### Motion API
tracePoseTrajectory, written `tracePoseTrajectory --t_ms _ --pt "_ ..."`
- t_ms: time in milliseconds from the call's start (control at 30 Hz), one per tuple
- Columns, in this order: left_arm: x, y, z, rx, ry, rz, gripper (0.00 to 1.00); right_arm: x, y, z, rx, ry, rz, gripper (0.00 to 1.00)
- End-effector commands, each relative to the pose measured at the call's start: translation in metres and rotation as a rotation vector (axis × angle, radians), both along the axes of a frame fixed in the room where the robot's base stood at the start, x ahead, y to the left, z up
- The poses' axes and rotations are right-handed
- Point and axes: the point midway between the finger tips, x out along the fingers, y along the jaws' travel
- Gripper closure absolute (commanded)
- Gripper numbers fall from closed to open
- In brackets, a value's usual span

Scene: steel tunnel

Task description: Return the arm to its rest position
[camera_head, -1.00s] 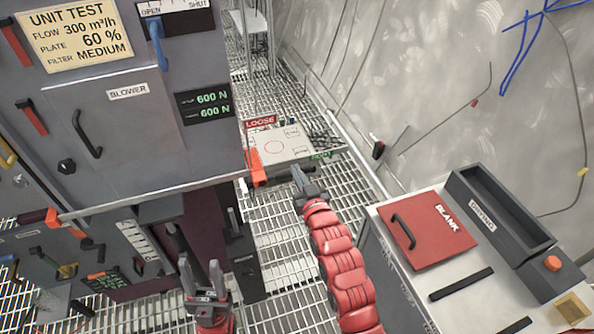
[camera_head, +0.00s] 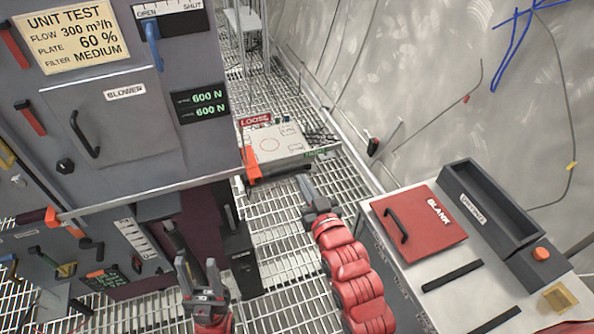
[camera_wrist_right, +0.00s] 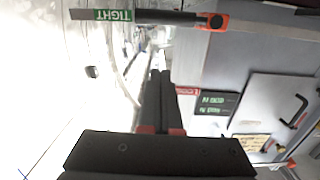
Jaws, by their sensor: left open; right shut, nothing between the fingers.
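My right arm, red and segmented, reaches up from the bottom of the head view. Its gripper (camera_head: 306,188) is shut and empty, over the floor grating just below the white box (camera_head: 272,148) with the LOOSE sign (camera_head: 255,120). In the right wrist view the same gripper (camera_wrist_right: 160,76) shows its two dark fingers together with nothing between them. My left gripper (camera_head: 198,268) is open and empty at the bottom, pointing up, in front of the dark lower part of the grey cabinet (camera_head: 130,130).
A white-topped bench at the right carries a red BLANK plate (camera_head: 418,228) with a black handle, and a dark open tray (camera_head: 490,205). A green TIGHT sign (camera_wrist_right: 113,15) and a bar with an orange end show in the wrist view. Open floor grating (camera_head: 285,275) lies between cabinet and bench.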

Motion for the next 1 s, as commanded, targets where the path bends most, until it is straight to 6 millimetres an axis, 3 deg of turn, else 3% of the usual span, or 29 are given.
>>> tracePoseTrajectory --t_ms 200,467,567,767,867,1000 --pt "0.000 0.000 -0.001 0.000 0.000 0.000 0.50 -0.017 -0.006 0.002 0.000 -0.002 0.000 1.00" --pt "0.000 0.000 0.003 0.000 0.000 0.000 0.50 -0.017 -0.009 0.008 0.009 -0.026 -0.010 1.00" --pt "0.000 0.000 0.012 0.000 0.000 0.000 0.50 -0.012 -0.021 0.024 0.034 -0.101 -0.038 1.00" --pt "0.000 0.000 0.040 0.000 0.000 0.000 0.50 -0.018 -0.062 0.083 0.105 -0.414 -0.137 1.00" --pt "0.000 0.000 0.053 0.000 0.000 0.000 0.50 -0.037 -0.083 0.110 0.128 -0.593 -0.179 1.00" --pt "0.000 0.000 0.071 0.000 0.000 0.000 0.50 -0.078 -0.104 0.140 0.148 -0.839 -0.219 1.00"
